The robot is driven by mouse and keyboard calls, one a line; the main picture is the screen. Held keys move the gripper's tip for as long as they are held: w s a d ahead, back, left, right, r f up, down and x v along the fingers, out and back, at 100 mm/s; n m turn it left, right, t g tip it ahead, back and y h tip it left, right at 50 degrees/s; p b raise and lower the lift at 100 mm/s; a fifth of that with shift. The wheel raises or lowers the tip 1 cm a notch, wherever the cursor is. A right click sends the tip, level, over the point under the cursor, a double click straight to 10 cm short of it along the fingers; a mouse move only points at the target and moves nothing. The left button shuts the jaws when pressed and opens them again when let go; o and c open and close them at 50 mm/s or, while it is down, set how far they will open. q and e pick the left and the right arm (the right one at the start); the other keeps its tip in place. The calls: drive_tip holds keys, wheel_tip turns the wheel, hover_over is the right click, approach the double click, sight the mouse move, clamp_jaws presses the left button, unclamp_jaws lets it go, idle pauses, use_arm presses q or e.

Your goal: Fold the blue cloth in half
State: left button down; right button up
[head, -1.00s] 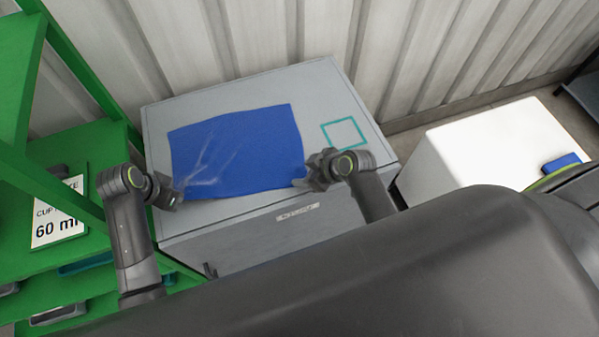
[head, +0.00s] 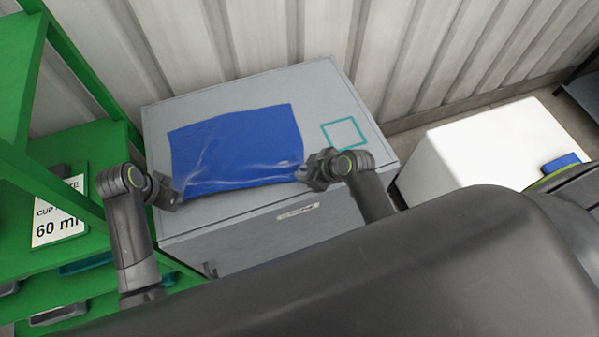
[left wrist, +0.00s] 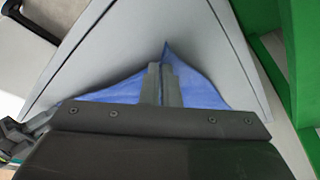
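The blue cloth (head: 235,140) lies spread on the grey cabinet top, with creases along its front part running between both grippers. My left gripper (head: 176,203) is at the cloth's front left corner. In the left wrist view, its fingers (left wrist: 165,82) are together, with a pointed bit of blue cloth (left wrist: 205,92) showing between and beyond them. My right gripper (head: 304,178) is at the front right corner; the cloth is drawn up to its fingers and it appears shut on that corner. Its fingertips are small and partly hidden.
The grey cabinet top (head: 205,110) has a teal square outline (head: 344,133) right of the cloth. A corrugated wall (head: 270,40) stands behind. Green shelving (head: 95,150) with a "60 ml" sign (head: 60,212) is at left. A white box (head: 490,145) stands at right.

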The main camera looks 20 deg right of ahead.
drive_tip(key=shift+s+d+f, duration=0.15)
drive_tip(key=shift+f, duration=0.1)
clamp_jaws()
use_arm(q)
drive_tip(key=shift+w+f, duration=0.1)
use_arm(e)
drive_tip(key=r, duration=0.4)
drive_tip(key=shift+w, duration=0.2)
drive_tip(key=shift+r, duration=0.65)
drive_tip(key=shift+r, duration=0.15)
